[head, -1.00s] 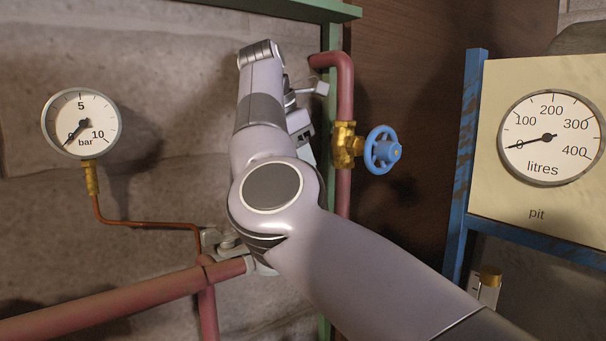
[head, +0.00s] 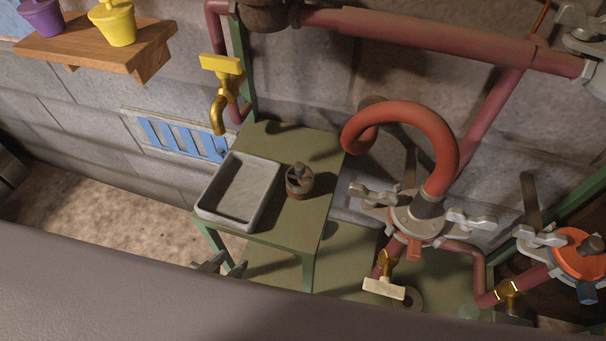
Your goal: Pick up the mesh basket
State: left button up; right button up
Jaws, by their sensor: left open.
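I cannot pick out a mesh basket for certain. A small round brown vessel (head: 299,182) with a dark upright piece on top stands on the green table, to the right of a grey basin; I cannot tell whether its wall is mesh. My left gripper (head: 224,266) shows only by its grey fingertips, which stick up past my large arm link at the bottom of the head view. The tips are apart, with nothing seen between them, and appear in front of the table's near left side. My right gripper is not in view.
The grey basin (head: 208,205) fills the left of the green table (head: 305,224). A yellow-handled brass tap (head: 222,90) hangs above. To the right stand a curved red pipe (head: 436,130), clamps and a white-handled valve (head: 384,288). A wooden shelf (head: 110,50) holds coloured pots.

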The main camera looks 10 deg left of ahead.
aim_at(300, 177)
jog(key=k+j, duration=0.8)
jog(key=j, duration=0.15)
